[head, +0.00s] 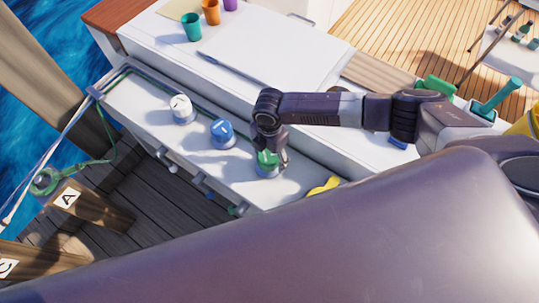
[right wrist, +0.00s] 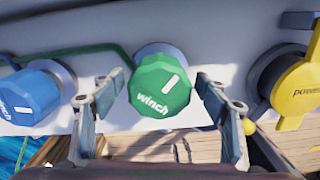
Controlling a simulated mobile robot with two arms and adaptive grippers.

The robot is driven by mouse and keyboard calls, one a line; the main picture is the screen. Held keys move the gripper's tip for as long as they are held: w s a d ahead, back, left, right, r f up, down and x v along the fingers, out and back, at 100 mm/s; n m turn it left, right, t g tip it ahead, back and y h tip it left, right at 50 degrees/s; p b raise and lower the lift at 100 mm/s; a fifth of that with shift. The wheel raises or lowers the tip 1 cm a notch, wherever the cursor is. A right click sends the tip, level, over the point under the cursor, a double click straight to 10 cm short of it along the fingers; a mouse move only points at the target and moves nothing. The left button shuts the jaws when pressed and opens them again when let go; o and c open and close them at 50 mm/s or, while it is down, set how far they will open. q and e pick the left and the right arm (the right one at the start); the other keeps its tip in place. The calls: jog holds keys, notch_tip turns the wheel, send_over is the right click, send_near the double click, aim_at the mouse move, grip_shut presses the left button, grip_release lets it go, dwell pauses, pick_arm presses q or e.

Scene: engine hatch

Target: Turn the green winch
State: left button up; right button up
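In the right wrist view, the green winch (right wrist: 160,90) faces me with the word "winch" and a white mark tilted up to the right. My right gripper (head: 272,154) reaches down over it and partly hides it in the head view. In the right wrist view, the right gripper's (right wrist: 160,84) fingers are apart, one on each side of the knob, with a small gap on both sides. My left gripper is not in view.
A blue winch (head: 222,131) and a white knob (head: 181,107) stand left of the green one. A yellow power handle (right wrist: 297,90) sits close on the right. Cups, including a teal cup (head: 192,27), stand on the upper white surface.

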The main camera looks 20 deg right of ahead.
jog(key=c, duration=0.5)
jog(key=shift+c, duration=2.6)
jog(key=shift+r+m+p, duration=0.15)
jog(key=shift+m+p, duration=0.35)
jog(key=shift+p, duration=0.1)
jog(key=shift+s+m+p, duration=0.1)
jog(key=shift+m+p, duration=0.45)
jog(key=shift+m, duration=0.05)
jog(key=m+p, duration=0.2)
jog(key=m, duration=0.1)
jog(key=shift+m+p, duration=0.4)
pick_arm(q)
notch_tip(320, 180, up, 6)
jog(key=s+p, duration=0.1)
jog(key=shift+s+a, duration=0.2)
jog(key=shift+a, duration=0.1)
pick_arm(e)
jog(key=shift+m, duration=1.1)
